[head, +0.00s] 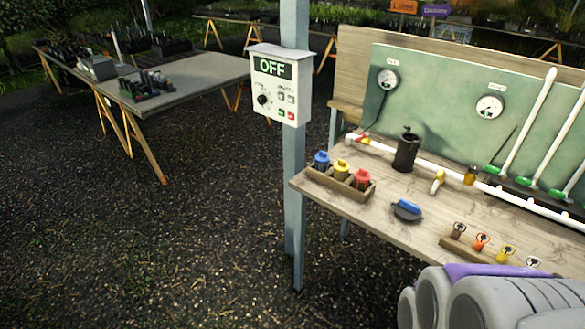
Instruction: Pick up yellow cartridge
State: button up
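The yellow cartridge (341,168) has a yellow cap and a dark lower body. It stands upright in the middle of a small wooden tray (334,188) at the left end of the workbench. A blue-capped cartridge (321,160) stands to its left and a red-capped cartridge (362,178) to its right. The tray's front wall hides their lower parts. Grey and purple parts of my own body fill the bottom right corner, apart from the tray. No gripper fingers show.
The wooden workbench (382,213) also holds a black canister (406,152), a blue-topped dark piece (407,210), white piping and a rack of small coloured parts (490,252). A post with an OFF control box (280,88) stands just left of the bench. Open gravel lies left.

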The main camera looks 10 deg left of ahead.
aim_at(341, 167)
jog(key=u, duration=0.1)
jog(key=i+j, duration=0.1)
jog(key=i, duration=1.05)
